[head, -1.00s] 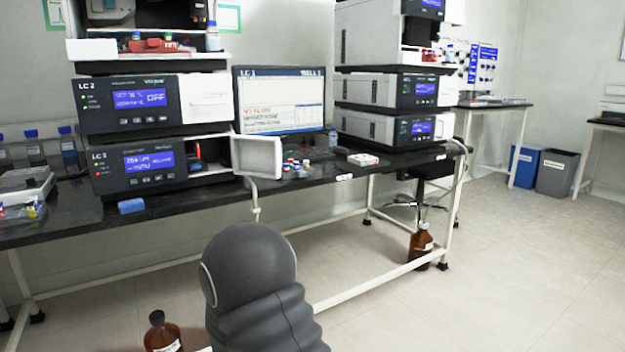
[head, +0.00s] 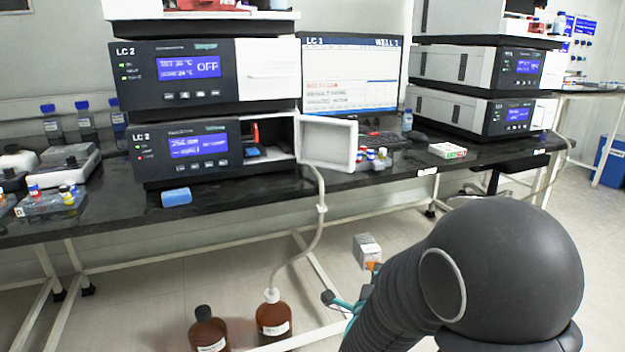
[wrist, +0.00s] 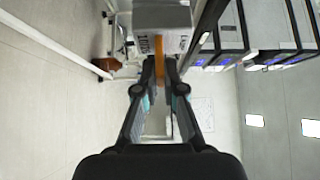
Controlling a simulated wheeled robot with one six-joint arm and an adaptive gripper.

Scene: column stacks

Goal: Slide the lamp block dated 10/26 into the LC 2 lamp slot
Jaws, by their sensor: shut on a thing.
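My gripper (wrist: 166,62) is shut on the orange tab of a pale grey-white lamp block (wrist: 160,28). The block has dark print on its face, which I cannot read surely as a date. In the head view the block (head: 367,250) hangs in the air in front of the bench, below its top, with the orange tab toward my gripper (head: 372,272). The lower LC 2 unit (head: 190,152) has its white door (head: 328,142) swung open. Its bay (head: 272,140) shows a red part and a blue part inside; I cannot make out the slot itself. The block is apart from the unit.
A tube hangs from the bench to brown bottles (head: 273,317) on the floor.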

